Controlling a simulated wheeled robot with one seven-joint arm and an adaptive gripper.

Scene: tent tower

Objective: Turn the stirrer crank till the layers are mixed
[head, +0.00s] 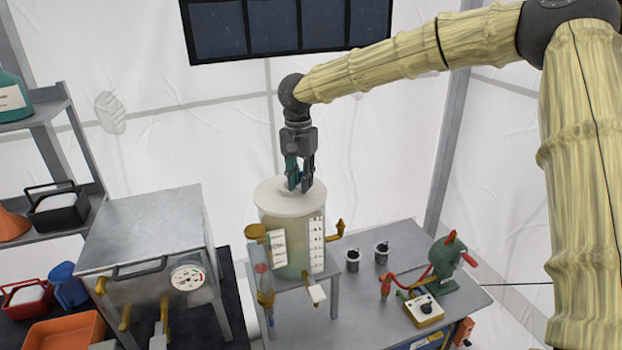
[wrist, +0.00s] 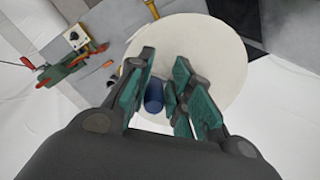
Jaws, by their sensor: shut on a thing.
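The mixing tank (head: 291,238) is a clear cylinder on a small metal stand, with a pale greenish content. I cannot make out clear layer boundaries in it. Its round white lid (head: 268,195) also shows in the wrist view (wrist: 215,55). My gripper (head: 299,180) points down over the lid. In the wrist view its green-padded fingers (wrist: 160,92) are shut on a dark blue upright knob, the crank handle (wrist: 153,101). The rest of the crank is hidden by the fingers in both views.
A brass tap (head: 337,230) sticks out right of the tank, and a brass fitting with a sight tube (head: 264,285) is at its left. A metal box (head: 145,245) stands left. Two dark cups (head: 381,252) and a green hand pump (head: 447,265) are on the right table.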

